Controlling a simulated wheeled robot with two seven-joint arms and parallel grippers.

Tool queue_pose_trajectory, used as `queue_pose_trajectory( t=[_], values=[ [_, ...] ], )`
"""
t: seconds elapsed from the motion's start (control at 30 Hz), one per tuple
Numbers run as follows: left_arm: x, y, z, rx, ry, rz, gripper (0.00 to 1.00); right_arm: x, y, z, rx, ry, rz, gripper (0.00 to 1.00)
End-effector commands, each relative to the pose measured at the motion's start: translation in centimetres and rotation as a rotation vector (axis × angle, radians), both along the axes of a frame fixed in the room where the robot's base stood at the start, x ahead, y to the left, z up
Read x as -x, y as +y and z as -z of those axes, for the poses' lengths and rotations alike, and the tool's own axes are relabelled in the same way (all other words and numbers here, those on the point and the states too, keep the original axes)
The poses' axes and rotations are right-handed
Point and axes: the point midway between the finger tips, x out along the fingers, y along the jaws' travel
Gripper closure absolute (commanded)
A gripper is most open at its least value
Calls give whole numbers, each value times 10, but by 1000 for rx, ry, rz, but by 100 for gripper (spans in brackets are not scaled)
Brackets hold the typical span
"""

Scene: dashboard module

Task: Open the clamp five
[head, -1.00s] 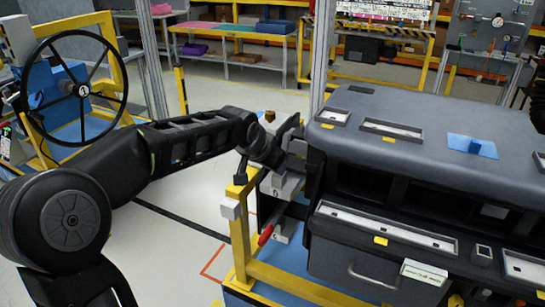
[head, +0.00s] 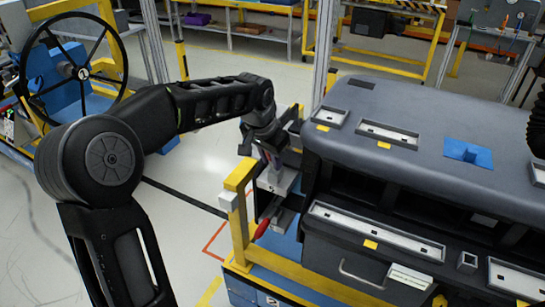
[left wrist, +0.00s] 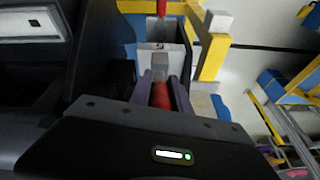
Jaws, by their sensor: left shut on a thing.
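My left gripper (head: 268,162) is at the left end of the dashboard module (head: 410,125), pointing down over a pale clamp block (head: 277,181). In the left wrist view, the fingers of this gripper (left wrist: 163,90) are shut on a red clamp handle (left wrist: 161,95). Beyond the fingers is the pale block (left wrist: 158,58) with a small dark mark, too small to read surely. A second red handle (head: 262,228) hangs lower on the frame, apart from the gripper; a red tip (left wrist: 162,8) shows at the top of the wrist view. My right gripper is out of view.
A yellow frame (head: 238,232) carries the clamps and stands close to my left gripper. The module's dark side lies just right of it. A black steering wheel (head: 84,72) stands at the far left.

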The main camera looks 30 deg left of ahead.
Motion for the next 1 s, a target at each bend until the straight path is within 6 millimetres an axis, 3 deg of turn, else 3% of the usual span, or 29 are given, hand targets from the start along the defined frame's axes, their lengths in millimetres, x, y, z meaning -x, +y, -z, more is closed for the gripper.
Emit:
queue_pose_trajectory(
  t=[0.03, 0.07, 0.3, 0.67, 1.0],
  values=[
    [-2, 0, -3, 0, -9, -2, 100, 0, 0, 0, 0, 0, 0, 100],
    [-2, 0, -3, 0, -10, -2, 76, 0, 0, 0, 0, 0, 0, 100],
    [-1, 0, -2, 1, -6, -1, 56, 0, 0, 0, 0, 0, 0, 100],
    [0, 0, -5, 0, -4, -1, 56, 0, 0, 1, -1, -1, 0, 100],
    [16, -1, -51, 1, -8, -1, 56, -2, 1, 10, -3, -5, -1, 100]
  ],
)
